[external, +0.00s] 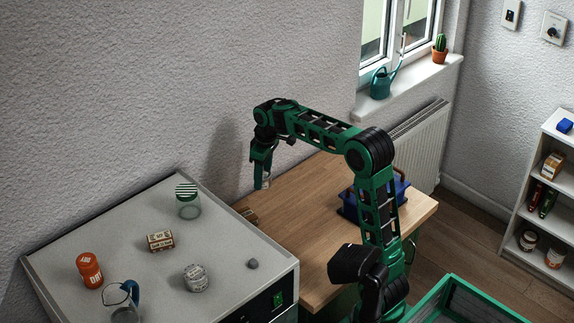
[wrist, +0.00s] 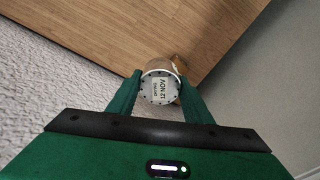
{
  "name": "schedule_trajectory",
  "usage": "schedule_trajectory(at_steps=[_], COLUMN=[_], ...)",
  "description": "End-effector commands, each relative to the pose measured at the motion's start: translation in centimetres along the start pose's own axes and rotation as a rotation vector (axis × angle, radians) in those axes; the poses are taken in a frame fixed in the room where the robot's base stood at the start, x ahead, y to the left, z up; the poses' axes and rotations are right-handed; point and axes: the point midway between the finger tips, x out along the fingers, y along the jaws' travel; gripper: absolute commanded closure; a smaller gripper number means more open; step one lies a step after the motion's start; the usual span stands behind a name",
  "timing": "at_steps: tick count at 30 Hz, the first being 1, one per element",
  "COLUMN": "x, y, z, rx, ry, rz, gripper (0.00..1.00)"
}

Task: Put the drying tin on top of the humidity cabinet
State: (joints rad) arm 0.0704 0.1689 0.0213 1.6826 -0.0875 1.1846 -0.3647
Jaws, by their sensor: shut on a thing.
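My gripper (external: 262,183) is shut on a small round tin, which I take to be the drying tin, held in the air above the left back part of the wooden table. In the wrist view the drying tin (wrist: 160,87) sits between both fingertips, with a pale lid reading "12 NOV". In the external view only a small part of it shows. The humidity cabinet (external: 225,250), apparently the grey-topped box with a dark front panel and a green switch, stands at the lower left, left of my gripper.
A blue container (external: 350,205) is on the table.

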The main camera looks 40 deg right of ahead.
Motion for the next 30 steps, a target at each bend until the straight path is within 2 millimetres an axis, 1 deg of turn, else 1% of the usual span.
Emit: schedule_trajectory(at_steps=[1,3,5,6,8,9,14,15,17,18,23,24,26,27,29,30], x=[-1.5,-3.4,-5.1,-6.2,-7.7,-8.7,-12.4,-13.1,-14.2,-14.9,-17.2,-17.7,-18.5,-19.0,-19.7,-20.1], y=[-1.8,-4.2,-6.4,-7.9,-10.2,-11.7,-18.2,-19.9,-22.4,-24.1,-30.9,-32.7,-35.2,-36.9,-39.4,-41.0], z=[-1.1,-2.1,-2.7,-2.9,-3.2,-3.4,-3.2,-3.0,-2.6,-2.3,-0.5,0.1,1.1,1.9,3.1,4.0], rx=[0.041,0.058,0.028,-0.003,-0.068,-0.115,-0.316,-0.365,-0.434,-0.476,-0.626,-0.659,-0.705,-0.734,-0.775,-0.800], ry=[0.013,0.021,0.026,0.027,0.028,0.030,0.028,0.026,0.024,0.023,0.017,0.015,0.014,0.012,0.011,0.010], rz=[0.003,-0.004,-0.016,-0.024,-0.037,-0.045,-0.069,-0.074,-0.079,-0.082,-0.090,-0.092,-0.095,-0.096,-0.099,-0.100], gripper=[0.82,0.82,0.82,0.82,0.82,0.82,0.82,0.82,0.82,0.82,0.82,0.82,0.82,0.82,0.82,0.82])
